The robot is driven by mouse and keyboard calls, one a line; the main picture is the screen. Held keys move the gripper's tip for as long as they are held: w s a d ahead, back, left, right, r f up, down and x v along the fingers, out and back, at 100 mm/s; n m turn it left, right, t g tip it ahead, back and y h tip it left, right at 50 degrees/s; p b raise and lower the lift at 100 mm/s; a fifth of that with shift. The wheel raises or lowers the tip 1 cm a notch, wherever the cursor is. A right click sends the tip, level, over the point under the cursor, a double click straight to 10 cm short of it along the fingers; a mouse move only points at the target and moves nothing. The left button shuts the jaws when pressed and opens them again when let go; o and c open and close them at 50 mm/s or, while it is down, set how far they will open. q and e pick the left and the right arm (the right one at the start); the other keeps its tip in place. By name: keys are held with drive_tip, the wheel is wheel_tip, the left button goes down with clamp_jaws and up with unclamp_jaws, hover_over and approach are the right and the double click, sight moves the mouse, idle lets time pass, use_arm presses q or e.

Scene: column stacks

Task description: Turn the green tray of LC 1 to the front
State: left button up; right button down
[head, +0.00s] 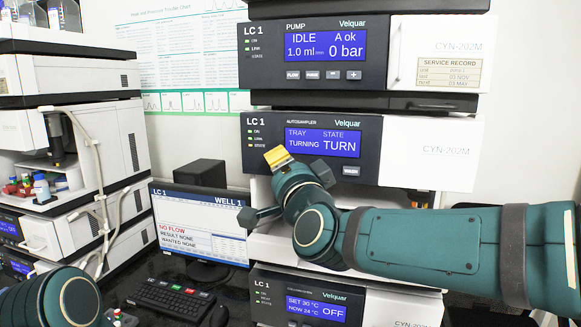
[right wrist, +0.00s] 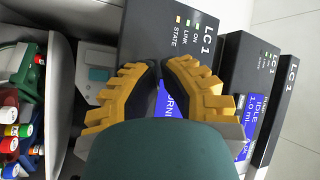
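The LC 1 autosampler (head: 386,132) has a dark panel whose blue display (head: 320,142) reads TRAY TURNING, STATE TURN. Its lowest light is orange. My right gripper (head: 278,157) is at the panel, just left of the display, its yellow fingertips close to the panel face; I cannot tell whether they touch it. In the right wrist view the right gripper (right wrist: 160,68) has its fingertips together with nothing between them. My left gripper is outside the view.
The LC 1 pump (head: 325,45) is above, and a column oven (head: 305,310) is below. A monitor (head: 200,225) reads LC 1, WELL 1, NO FLOW. A keyboard (head: 172,298) lies before it. Another stack (head: 65,130) with small bottles stands at the left.

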drive_tip(key=shift+s+a, duration=0.2)
drive_tip(key=shift+s, duration=0.5)
drive_tip(key=s, duration=0.1)
drive_tip(key=s+a, duration=0.1)
drive_tip(key=s, duration=0.2)
drive_tip(key=shift+s+a, duration=0.3)
drive_tip(key=shift+s, duration=0.1)
idle(4.9)
